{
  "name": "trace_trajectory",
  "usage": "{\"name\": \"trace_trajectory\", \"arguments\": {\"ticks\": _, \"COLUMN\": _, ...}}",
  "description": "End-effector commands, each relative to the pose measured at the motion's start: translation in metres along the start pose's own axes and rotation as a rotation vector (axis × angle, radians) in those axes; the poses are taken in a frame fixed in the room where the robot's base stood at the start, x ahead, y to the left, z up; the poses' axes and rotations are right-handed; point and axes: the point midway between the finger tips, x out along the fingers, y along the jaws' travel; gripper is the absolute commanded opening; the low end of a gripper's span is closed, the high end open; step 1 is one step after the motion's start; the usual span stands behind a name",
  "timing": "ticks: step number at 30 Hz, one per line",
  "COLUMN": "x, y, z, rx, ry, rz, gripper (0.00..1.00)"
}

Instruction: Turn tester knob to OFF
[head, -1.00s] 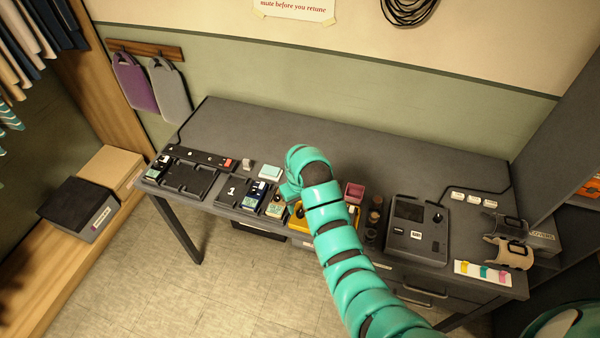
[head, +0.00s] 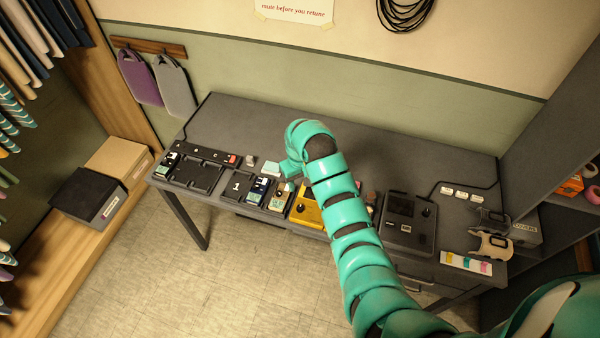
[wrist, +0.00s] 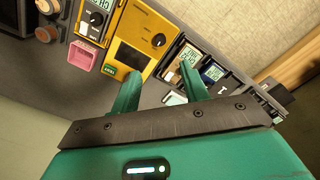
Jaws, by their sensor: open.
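The yellow box (head: 307,211) is partly hidden behind my arm. In the wrist view the yellow box (wrist: 132,52) shows a dark screen, a black knob (wrist: 158,40) and a small green label. The dark grey box (head: 406,225) stands to the right, with a screen and a black knob (head: 426,212). My gripper (wrist: 160,72) is open and empty, its fingertips apart near the yellow box's edge. The knob settings are too small to read.
In the wrist view a pink cup (wrist: 82,55) lies left of the yellow box. The back of the desk (head: 240,118) is clear.

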Motion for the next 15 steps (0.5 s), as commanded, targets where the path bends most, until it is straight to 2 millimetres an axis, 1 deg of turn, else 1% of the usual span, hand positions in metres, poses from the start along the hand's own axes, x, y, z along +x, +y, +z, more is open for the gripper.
{"name": "trace_trajectory", "arguments": {"ticks": 9, "x": -0.016, "y": 0.0, "z": 0.0, "rx": 0.0, "ry": 0.001, "rz": 0.002, "gripper": 0.45}}
{"name": "trace_trajectory", "arguments": {"ticks": 15, "x": -0.022, "y": 0.0, "z": -0.001, "rx": 0.002, "ry": 0.004, "rz": 0.0, "gripper": 0.45}}
